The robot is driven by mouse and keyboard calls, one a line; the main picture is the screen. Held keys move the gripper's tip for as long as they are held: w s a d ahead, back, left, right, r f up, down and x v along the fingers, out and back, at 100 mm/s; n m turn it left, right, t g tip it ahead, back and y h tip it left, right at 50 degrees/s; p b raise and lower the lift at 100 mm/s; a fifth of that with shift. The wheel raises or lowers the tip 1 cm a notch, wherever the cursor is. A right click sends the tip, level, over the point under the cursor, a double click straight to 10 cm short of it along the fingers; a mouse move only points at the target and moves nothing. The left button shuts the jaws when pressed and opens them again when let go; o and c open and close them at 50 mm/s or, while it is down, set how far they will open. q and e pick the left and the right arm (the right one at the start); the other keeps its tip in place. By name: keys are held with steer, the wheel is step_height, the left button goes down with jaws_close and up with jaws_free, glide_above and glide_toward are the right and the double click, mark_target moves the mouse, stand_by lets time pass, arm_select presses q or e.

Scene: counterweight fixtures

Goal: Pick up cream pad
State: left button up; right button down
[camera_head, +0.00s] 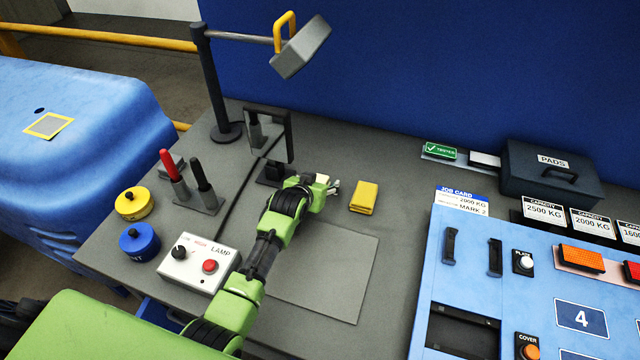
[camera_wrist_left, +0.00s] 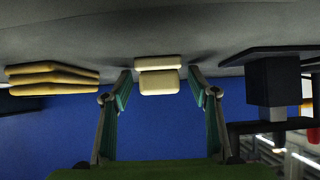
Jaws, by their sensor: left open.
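The cream pad (camera_wrist_left: 158,75) is a small pale block, apparently two layers, on the grey bench top. In the left wrist view, where the bench appears at the top, it sits between the two spread fingers of my left gripper (camera_wrist_left: 160,92). The fingers are open, with a gap on each side of the pad. In the head view my left gripper (camera_head: 331,188) is low over the bench and mostly hides the cream pad (camera_head: 322,178). My right gripper is in neither view.
A yellow pad stack (camera_head: 363,198) lies just right of the gripper. A mirror on a stand (camera_head: 270,133) stands close behind-left. A lamp control box (camera_head: 199,262) is beside my left arm. A blue panel (camera_head: 450,283) is at right; a bare grey mat (camera_head: 335,275) lies in front.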

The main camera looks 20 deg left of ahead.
arm_select(q)
steer(key=c, duration=1.2)
